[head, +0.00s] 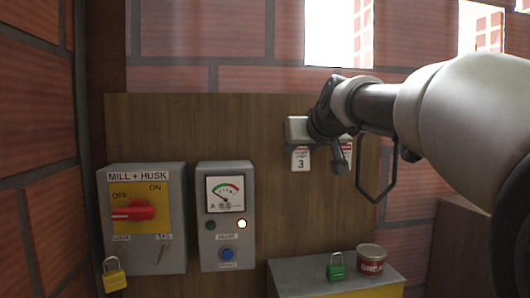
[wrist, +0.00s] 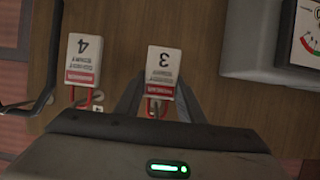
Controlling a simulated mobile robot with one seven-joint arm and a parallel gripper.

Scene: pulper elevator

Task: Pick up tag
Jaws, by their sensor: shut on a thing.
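The white tag marked 3 (head: 300,157) hangs on the wooden board in the head view, with a red lower band and red loop in the wrist view (wrist: 161,65). My gripper (wrist: 160,82) has one finger on each side of it and is shut on it near the red band. A second tag, marked 4 (wrist: 84,56), hangs beside it to the left in the wrist view, outside the fingers. In the head view my gripper (head: 328,145) partly covers the second tag.
A grey MILL + HUSK switch box (head: 147,250) with a red handle and a meter box (head: 226,255) are on the board at left. A yellow padlock (head: 114,277) hangs at lower left.

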